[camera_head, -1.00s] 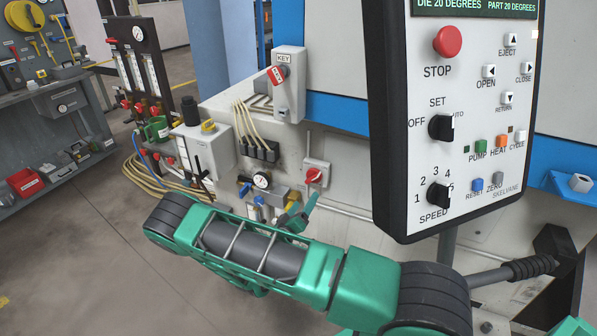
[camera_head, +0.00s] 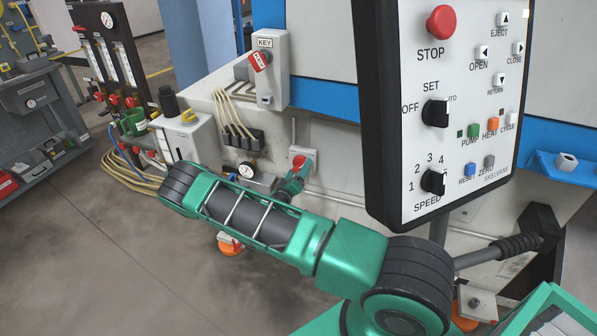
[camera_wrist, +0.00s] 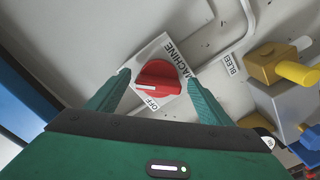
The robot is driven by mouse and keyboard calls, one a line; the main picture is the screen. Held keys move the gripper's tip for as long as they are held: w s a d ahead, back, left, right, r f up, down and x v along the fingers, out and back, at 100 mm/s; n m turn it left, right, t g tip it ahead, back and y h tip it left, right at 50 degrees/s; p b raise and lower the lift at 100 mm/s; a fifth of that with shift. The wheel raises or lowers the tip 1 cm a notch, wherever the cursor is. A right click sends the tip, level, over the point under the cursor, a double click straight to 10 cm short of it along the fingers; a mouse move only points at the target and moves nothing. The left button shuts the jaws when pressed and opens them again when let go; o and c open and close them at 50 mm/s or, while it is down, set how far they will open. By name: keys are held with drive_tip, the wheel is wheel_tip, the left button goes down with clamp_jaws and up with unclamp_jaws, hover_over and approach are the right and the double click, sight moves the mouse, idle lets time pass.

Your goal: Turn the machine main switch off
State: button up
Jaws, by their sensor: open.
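The machine main switch is a red rotary knob (camera_wrist: 159,76) on a white plate (camera_wrist: 150,49) marked MACHINE and OFF. A white line on the knob lies across the wrist picture; the OFF label sits just below it. My gripper (camera_wrist: 158,77) is open, with one green finger on each side of the knob. I cannot tell whether either finger touches it. In the head view my gripper (camera_head: 298,172) is in front of the switch box (camera_head: 304,152) and hides much of it.
A yellow and blue valve fitting (camera_wrist: 272,67) stands close right of my gripper in the wrist view. The control panel (camera_head: 455,110) hangs to the right of the switch. A gauge (camera_head: 247,171) and a key switch box (camera_head: 270,68) are to the left.

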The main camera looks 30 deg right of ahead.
drive_tip(key=shift+w+d, duration=0.2)
drive_tip(key=c, duration=1)
drive_tip(key=shift+c, duration=0.2)
